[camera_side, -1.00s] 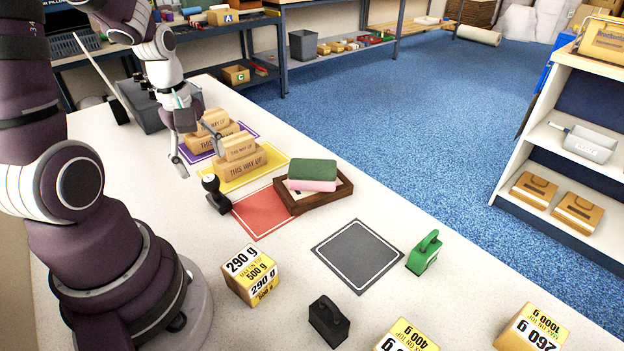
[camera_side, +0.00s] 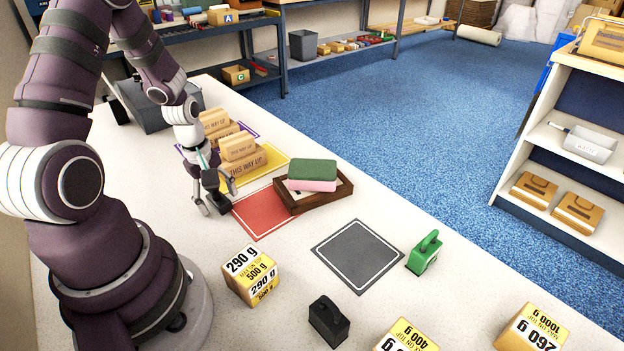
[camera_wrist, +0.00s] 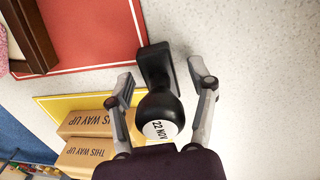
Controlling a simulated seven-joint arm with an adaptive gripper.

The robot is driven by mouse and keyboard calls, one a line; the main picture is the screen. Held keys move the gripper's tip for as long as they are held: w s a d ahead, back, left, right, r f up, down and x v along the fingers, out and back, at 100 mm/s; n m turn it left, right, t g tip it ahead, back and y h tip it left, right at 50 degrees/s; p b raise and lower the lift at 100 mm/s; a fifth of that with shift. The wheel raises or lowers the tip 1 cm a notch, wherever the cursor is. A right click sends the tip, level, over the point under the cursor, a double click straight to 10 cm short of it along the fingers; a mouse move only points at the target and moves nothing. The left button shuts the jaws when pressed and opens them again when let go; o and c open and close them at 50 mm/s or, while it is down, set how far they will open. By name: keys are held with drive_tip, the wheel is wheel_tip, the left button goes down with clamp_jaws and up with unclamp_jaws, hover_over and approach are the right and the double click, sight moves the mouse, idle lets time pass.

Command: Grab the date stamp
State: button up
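The date stamp (camera_wrist: 157,100) is black with a round knob and a white "22 NOV" label on top. In the wrist view it stands between the fingers of my gripper (camera_wrist: 165,85), which are open with a gap on each side of the knob. In the side view my gripper (camera_side: 216,198) is low over the stamp (camera_side: 221,206), which is partly hidden behind the fingers. The stamp stands beside the left corner of the red mat (camera_side: 258,217).
A 290 g box (camera_side: 251,275) stands nearer the front.

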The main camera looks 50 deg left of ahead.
clamp_jaws()
